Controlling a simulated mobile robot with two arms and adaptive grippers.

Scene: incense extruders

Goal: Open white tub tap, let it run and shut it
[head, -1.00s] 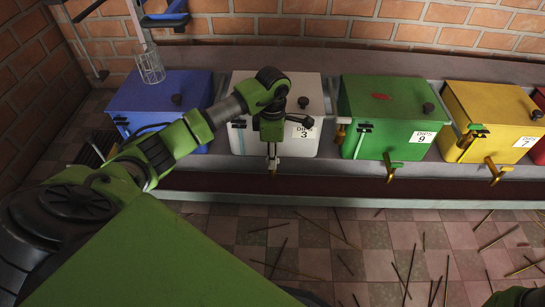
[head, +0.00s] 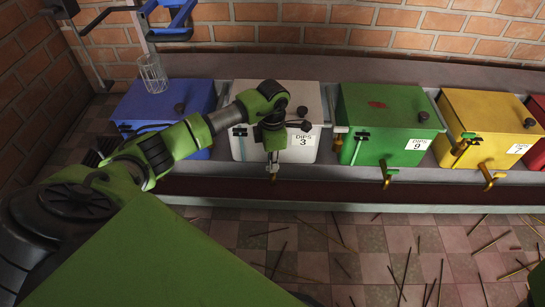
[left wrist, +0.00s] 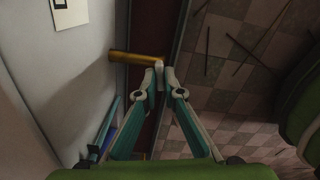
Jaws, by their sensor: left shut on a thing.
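The white tub (head: 308,98) stands against the back wall, with a "DIPS 3" label on its front. My left gripper (head: 272,165) is in front of its lower front, at the tap. In the left wrist view the fingertips (left wrist: 160,72) are shut at the outer end of the brass tap (left wrist: 135,57), which sticks out from the tub's pale front. The arm and gripper hide most of the tap in the head view. I cannot see any liquid flowing. My right gripper is not in view.
A green tub (head: 385,107) and a yellow tub (head: 485,113) with brass taps stand right. Incense sticks lie scattered on the tiled floor (head: 225,232).

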